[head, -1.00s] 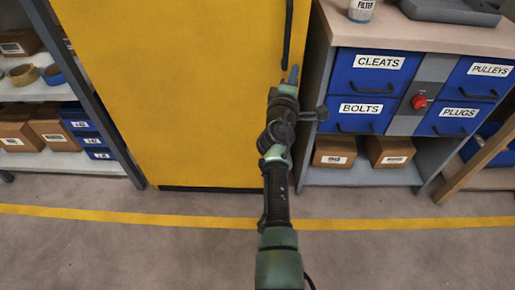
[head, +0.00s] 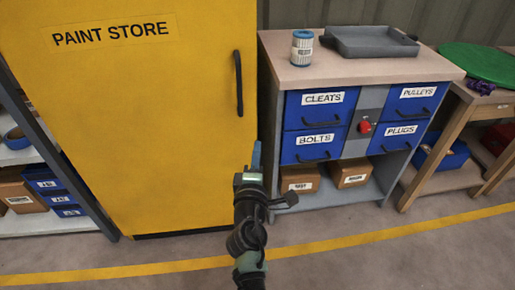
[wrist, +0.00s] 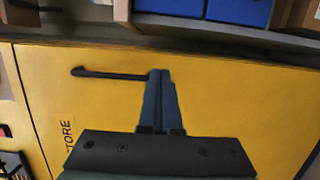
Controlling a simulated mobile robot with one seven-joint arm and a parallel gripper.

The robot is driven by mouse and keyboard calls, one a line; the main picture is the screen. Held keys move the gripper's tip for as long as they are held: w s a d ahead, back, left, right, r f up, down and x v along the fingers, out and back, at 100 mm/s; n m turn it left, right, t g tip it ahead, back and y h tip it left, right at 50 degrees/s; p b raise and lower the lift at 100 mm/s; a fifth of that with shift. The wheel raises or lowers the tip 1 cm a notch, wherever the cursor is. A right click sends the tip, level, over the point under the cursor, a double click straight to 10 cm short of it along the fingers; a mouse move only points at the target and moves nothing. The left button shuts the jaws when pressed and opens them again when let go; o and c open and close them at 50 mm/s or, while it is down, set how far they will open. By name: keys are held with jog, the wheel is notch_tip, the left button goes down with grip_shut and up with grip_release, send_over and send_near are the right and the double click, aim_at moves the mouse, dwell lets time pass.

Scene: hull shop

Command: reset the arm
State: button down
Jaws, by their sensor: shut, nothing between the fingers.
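My gripper (head: 256,158) is shut and empty. In the head view it points up in front of the right edge of the yellow paint store cabinet (head: 140,130), below the cabinet's dark handle (head: 239,84). My arm reaches up from the bottom edge of the picture. In the wrist view my gripper's blue fingers (wrist: 158,100) lie together, with the yellow cabinet (wrist: 240,90) behind them. There the fingertips appear close to the end of the dark handle (wrist: 110,74); I cannot tell whether they touch it.
A workbench (head: 285,75) with blue labelled drawers stands to the right. A filter can (head: 302,48) and a grey tray (head: 370,42) rest on it. A shelf with boxes (head: 15,190) is at left. A wooden table (head: 465,98) stands far right. The floor in front is clear.

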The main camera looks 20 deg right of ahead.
jog(key=shift+s+a, duration=0.1)
jog(key=shift+s, duration=0.3)
